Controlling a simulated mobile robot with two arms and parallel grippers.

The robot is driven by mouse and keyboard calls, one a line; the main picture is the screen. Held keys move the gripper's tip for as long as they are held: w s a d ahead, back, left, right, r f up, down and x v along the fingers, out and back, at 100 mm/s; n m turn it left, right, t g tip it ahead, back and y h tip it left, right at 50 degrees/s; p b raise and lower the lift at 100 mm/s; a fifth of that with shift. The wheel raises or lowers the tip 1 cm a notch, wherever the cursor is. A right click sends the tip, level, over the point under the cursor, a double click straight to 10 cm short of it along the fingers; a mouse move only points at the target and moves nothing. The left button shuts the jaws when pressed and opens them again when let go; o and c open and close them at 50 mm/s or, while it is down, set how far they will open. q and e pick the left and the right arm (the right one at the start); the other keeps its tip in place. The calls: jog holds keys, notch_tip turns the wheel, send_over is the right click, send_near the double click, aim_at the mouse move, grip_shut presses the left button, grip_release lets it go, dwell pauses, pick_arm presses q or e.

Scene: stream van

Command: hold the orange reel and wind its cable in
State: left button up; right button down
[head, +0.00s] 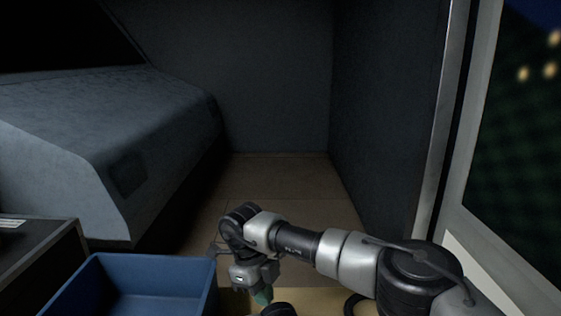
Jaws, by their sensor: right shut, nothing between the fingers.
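No orange reel and no cable that I can make out as its own show in the head view. My right gripper (263,297) points down at the bottom centre, just right of the blue bin. It is shut with nothing in it, and its tips look greenish. A dark rounded object (280,310) is cut off by the lower edge beside the tips; I cannot tell what it is. My left gripper is out of view.
A blue open bin (150,262) stands at lower left, beside a dark cabinet (40,258). A tan surface (318,301) lies under my right arm, with a dark curved piece (352,303) on it.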

jog(key=shift+r, duration=0.4)
jog(key=s+a, duration=0.3)
jog(key=s, duration=0.1)
jog(key=a+x, duration=0.1)
jog(key=x, duration=0.4)
jog(key=shift+w+f, duration=0.35)
jog(key=shift+f, duration=0.2)
jog(key=shift+d, duration=0.15)
jog(key=shift+s+d, duration=0.1)
jog(key=shift+d, duration=0.5)
dwell(0.4)
jog(key=shift+w, duration=0.35)
